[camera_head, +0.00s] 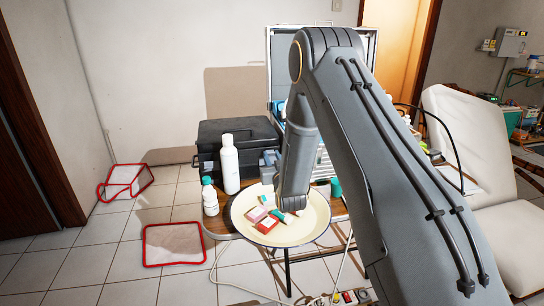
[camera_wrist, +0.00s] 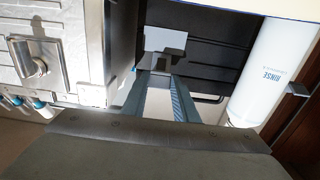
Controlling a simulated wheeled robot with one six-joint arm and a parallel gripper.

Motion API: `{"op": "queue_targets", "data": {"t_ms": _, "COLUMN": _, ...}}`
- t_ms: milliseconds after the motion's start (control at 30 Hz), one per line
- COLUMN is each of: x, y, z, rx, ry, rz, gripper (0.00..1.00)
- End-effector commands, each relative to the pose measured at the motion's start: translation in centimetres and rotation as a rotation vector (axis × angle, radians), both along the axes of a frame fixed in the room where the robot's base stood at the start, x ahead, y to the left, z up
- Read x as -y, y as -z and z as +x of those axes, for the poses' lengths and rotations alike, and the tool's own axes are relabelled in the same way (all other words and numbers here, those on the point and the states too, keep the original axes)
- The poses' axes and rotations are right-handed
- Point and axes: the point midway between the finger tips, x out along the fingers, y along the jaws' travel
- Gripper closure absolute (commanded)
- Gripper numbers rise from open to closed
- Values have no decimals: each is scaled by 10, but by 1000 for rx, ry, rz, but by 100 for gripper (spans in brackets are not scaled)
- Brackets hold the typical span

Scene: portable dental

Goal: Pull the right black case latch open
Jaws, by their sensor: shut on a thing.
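The black case (camera_head: 237,132) stands on the wooden table at the back, lid down. In the wrist view its dark front (camera_wrist: 215,55) fills the upper middle. A grey latch (camera_wrist: 165,40) shows against the black case at the fingertips. My gripper (camera_wrist: 160,80) reaches up to this right latch, and its two grey fingers are shut on it. In the head view my gripper (camera_head: 268,162) is at the right end of the case front, partly hidden by my arm. The exact contact at the fingertips is hard to see.
A white rinse bottle (camera_head: 229,165) stands close in front of the case and shows in the wrist view (camera_wrist: 278,70). A silver case (camera_wrist: 65,40) with a metal latch is close on the other side. A round cream tray (camera_head: 243,224) with small boxes lies below my arm.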

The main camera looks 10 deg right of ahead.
Motion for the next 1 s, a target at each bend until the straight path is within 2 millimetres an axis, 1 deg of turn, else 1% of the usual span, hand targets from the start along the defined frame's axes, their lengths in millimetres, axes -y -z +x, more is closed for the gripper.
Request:
{"op": "queue_targets", "data": {"t_ms": 33, "x": 0, "y": 8, "z": -2, "rx": -18, "ry": 0, "rz": 0, "gripper": 100}}
{"op": "queue_targets", "data": {"t_ms": 200, "x": 0, "y": 8, "z": -2, "rx": -17, "ry": 0, "rz": 0, "gripper": 100}}
{"op": "queue_targets", "data": {"t_ms": 233, "x": 0, "y": 8, "z": -2, "rx": -17, "ry": 0, "rz": 0, "gripper": 72}}
{"op": "queue_targets", "data": {"t_ms": 333, "x": 0, "y": 6, "z": -1, "rx": -13, "ry": 0, "rz": 0, "gripper": 55}}
{"op": "queue_targets", "data": {"t_ms": 600, "x": 0, "y": 2, "z": 0, "rx": -6, "ry": 0, "rz": 0, "gripper": 55}}
{"op": "queue_targets", "data": {"t_ms": 700, "x": 0, "y": 2, "z": -4, "rx": -5, "ry": 0, "rz": 0, "gripper": 55}}
{"op": "queue_targets", "data": {"t_ms": 767, "x": 0, "y": 2, "z": -10, "rx": -5, "ry": 0, "rz": 0, "gripper": 55}}
{"op": "queue_targets", "data": {"t_ms": 1000, "x": 0, "y": 3, "z": -49, "rx": -8, "ry": 0, "rz": 0, "gripper": 55}}
